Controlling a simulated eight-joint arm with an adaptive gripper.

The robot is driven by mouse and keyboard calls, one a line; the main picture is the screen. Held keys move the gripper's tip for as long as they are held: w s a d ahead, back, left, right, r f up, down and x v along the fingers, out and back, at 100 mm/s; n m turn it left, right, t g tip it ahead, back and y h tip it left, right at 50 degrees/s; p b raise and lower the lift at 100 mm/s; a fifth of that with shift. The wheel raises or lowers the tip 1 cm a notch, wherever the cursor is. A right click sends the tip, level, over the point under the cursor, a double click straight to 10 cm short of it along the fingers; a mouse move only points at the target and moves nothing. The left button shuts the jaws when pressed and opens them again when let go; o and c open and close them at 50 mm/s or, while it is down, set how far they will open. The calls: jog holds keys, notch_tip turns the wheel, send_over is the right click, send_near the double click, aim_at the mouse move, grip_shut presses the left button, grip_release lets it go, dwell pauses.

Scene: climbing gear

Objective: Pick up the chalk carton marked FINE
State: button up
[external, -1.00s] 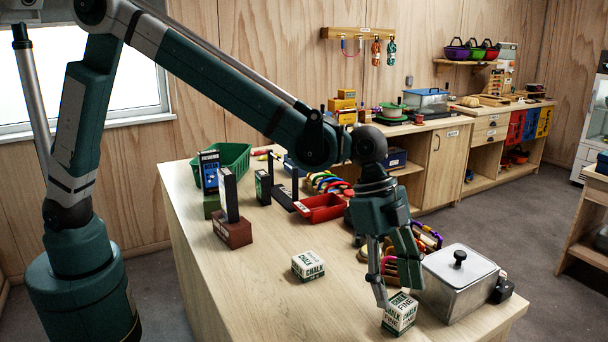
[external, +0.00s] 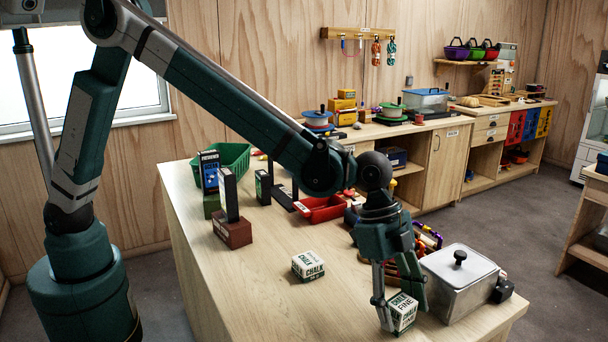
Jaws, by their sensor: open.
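The chalk carton marked FINE (external: 404,315) is a small white and green box on the wooden table near its front edge, left of the metal box. My gripper (external: 402,312) points down with its fingers open around the carton, one finger on its left and one at its right rear. The fingers partly cover the carton, and I cannot tell whether they touch it. A second white and green chalk carton (external: 308,267) sits on the table to the left, apart from my gripper.
A lidded metal box (external: 460,283) stands close to the right of my gripper. Carabiners on a rack (external: 428,238) are just behind it. A red tray (external: 322,209), a brown block with a dark upright (external: 232,232) and a green crate (external: 235,158) stand farther back. The table's left front is clear.

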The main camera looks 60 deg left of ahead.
aim_at(402, 302)
dwell(0.5)
jog(key=c, duration=1)
jog(key=shift+r, duration=0.1)
jog(key=shift+r+p, duration=0.95)
jog(key=shift+r, duration=4)
